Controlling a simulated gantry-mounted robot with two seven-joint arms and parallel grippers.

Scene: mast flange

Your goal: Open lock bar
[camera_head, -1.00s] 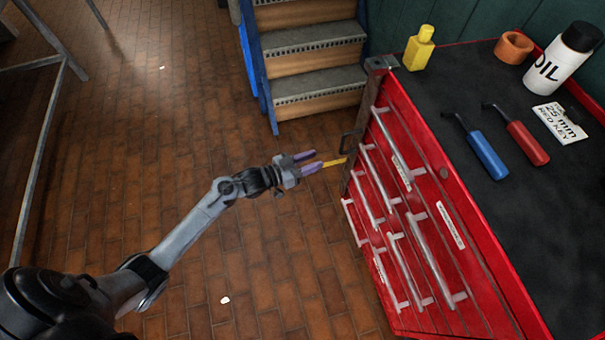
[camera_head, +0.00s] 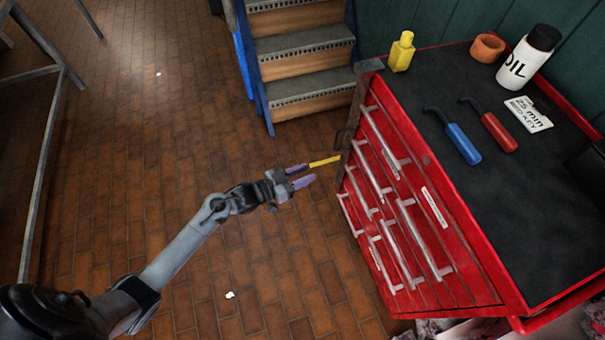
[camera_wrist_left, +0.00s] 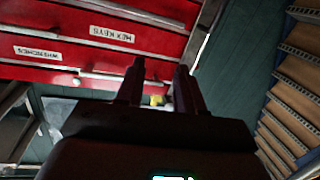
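The lock bar (camera_head: 351,130) is a narrow grey-brown upright strip along the left front edge of the red tool cabinet, with a dark loop handle (camera_head: 341,138) on its side. A yellow tab (camera_head: 325,161) sticks out leftward from it. My left gripper (camera_head: 307,174) is open and empty, its purple fingertips just left of and slightly below the tab. Contact cannot be told. In the left wrist view its dark fingers (camera_wrist_left: 160,88) are apart, with a small yellow patch (camera_wrist_left: 157,100) between them. My right gripper is not in view.
The red cabinet (camera_head: 430,240) has several drawers with protruding handles.

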